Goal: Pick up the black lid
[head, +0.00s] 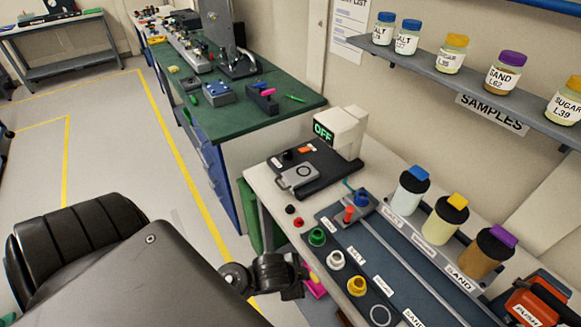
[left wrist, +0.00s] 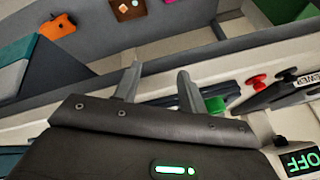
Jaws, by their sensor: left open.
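A small round black lid (head: 290,208) sits on the left edge of the white bench, just behind a red lid (head: 298,222). My right gripper is not in view.
Green (head: 317,237), white (head: 335,259) and yellow (head: 356,286) lids stand along the bench's front strip. A black device (head: 310,172) with an OFF display stands behind. Three jars (head: 448,220) line the right side. A sample shelf (head: 430,70) hangs above.

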